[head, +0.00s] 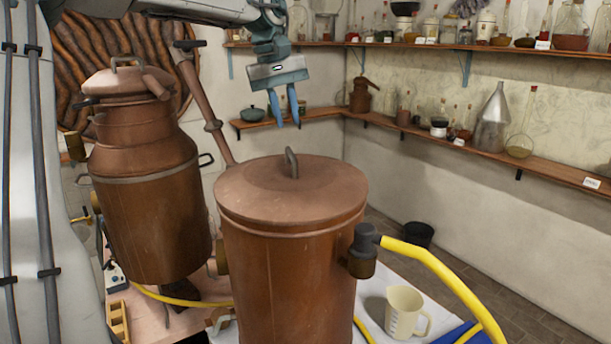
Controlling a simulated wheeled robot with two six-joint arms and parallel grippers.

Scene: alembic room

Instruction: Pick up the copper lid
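The copper lid (254,186) is a flat, round, reddish-brown cover. It sits on top of the tall copper vessel (288,285) in the middle of the head view. A dark upright loop handle (291,161) stands at its centre. My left gripper (287,108) hangs above the lid handle with its blue fingers pointing down. The fingers are apart with nothing between them, and a gap shows between their tips and the handle. My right gripper is not in the head view.
A copper still pot (148,200) with its own cap (127,82) stands at the left, with a slanting copper pipe (205,105) beside it. A yellow hose (440,270) joins the vessel's right side. A cream jug (405,312) stands at lower right. Shelves (480,145) with glassware line the walls.

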